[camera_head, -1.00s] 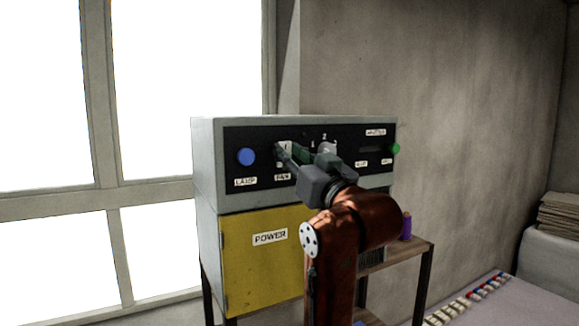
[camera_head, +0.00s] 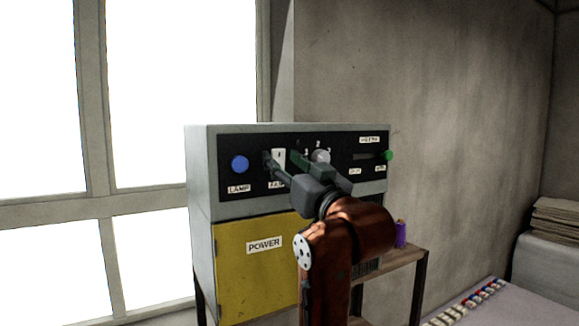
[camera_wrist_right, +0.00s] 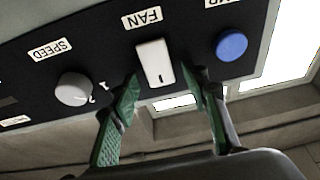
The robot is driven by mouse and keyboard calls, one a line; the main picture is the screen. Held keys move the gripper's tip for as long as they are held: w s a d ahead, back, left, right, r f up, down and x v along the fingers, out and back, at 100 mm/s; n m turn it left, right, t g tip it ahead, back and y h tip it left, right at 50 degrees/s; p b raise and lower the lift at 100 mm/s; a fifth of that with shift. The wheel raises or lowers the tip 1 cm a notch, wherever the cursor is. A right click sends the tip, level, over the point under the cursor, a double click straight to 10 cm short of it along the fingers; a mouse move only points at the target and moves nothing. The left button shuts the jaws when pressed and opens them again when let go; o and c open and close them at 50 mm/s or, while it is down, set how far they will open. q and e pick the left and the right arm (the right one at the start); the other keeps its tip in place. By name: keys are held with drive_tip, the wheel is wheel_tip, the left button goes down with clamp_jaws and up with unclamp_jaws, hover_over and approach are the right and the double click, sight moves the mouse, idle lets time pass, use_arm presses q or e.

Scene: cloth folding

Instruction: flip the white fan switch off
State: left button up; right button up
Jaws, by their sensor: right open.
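The white fan switch (camera_head: 279,158) is a rocker on the black front panel, right of the blue lamp button. In the right wrist view the white fan switch (camera_wrist_right: 154,64) appears under an upside-down FAN label, with a dark line mark near its lower end in that picture. My right gripper (camera_head: 281,166) is open in front of the switch. In the wrist view its two green-padded fingers (camera_wrist_right: 165,80) are spread on either side of the switch with nothing between them. I cannot tell whether a fingertip touches the panel. My left gripper is out of view.
The blue lamp button (camera_head: 240,164) and grey speed knob (camera_head: 321,157) flank the switch closely. A green knob (camera_head: 389,155) sits at the panel's right end. Below is a yellow POWER door (camera_head: 240,275). A purple spool (camera_head: 400,234) stands on the wooden shelf (camera_head: 405,254).

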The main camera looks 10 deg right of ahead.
drive_tip(key=v, duration=1.2)
